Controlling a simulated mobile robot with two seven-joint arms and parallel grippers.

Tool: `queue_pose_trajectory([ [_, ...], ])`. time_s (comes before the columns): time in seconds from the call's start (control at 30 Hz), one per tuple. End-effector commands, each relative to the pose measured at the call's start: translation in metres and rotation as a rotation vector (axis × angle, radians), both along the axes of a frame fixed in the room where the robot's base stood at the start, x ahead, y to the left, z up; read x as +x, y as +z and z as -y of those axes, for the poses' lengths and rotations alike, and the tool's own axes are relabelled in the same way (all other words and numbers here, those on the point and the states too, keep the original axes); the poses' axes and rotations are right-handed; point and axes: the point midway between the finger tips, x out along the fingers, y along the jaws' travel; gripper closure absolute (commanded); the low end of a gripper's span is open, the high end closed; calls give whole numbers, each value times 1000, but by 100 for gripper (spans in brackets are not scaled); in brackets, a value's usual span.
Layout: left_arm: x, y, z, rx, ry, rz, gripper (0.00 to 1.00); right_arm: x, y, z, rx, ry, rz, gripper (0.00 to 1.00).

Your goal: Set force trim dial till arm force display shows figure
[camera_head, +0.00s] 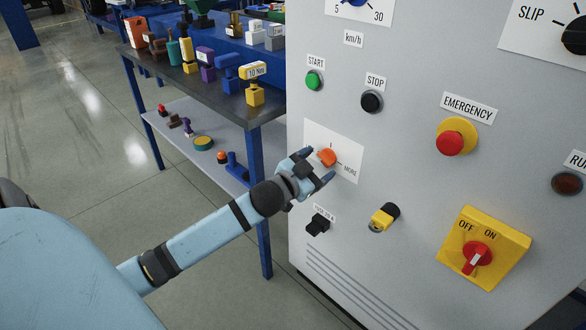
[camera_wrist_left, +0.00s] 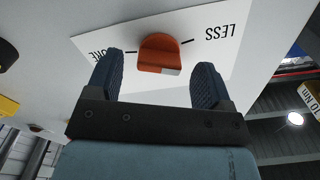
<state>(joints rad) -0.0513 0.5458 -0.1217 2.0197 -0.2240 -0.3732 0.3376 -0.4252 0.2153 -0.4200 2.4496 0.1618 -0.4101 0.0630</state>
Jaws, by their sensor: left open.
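The force trim dial is an orange knob (camera_head: 327,157) on a white plate (camera_head: 347,150) on the grey cabinet front. A "MORE" label shows on the plate in the head view. In the left wrist view the orange knob (camera_wrist_left: 160,54) stands between "LESS" and a partly hidden "MORE". My left gripper (camera_head: 314,168) is at the plate. In the left wrist view its two blue fingers (camera_wrist_left: 155,82) stand open, one on each side of the knob, with gaps on both sides. No force display figure is in view. My right gripper is not in view.
The cabinet also carries a green START button (camera_head: 314,81), a black STOP button (camera_head: 371,101), a red emergency button (camera_head: 450,143), a yellow-and-black key switch (camera_head: 384,217) and a red OFF/ON switch (camera_head: 477,258). A workbench (camera_head: 190,83) with tools stands to the left.

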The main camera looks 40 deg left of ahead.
Motion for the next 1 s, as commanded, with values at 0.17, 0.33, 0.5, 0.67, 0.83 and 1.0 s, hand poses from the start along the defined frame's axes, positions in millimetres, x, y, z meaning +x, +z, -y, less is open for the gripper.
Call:
queue_pose_trajectory([
  [0.17,-37,2,-2,-2,1,-4,26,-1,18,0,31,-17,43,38],
  [0.33,-70,2,-5,-1,0,-3,26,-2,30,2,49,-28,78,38],
  [0.5,-96,1,-7,-2,0,-2,26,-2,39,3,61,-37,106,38],
  [0.67,-111,1,-8,-1,-1,0,26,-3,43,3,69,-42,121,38],
  [0.83,-115,1,-9,0,0,1,26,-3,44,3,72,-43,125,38],
  [1.0,-115,0,-9,0,0,1,26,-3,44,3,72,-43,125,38],
])
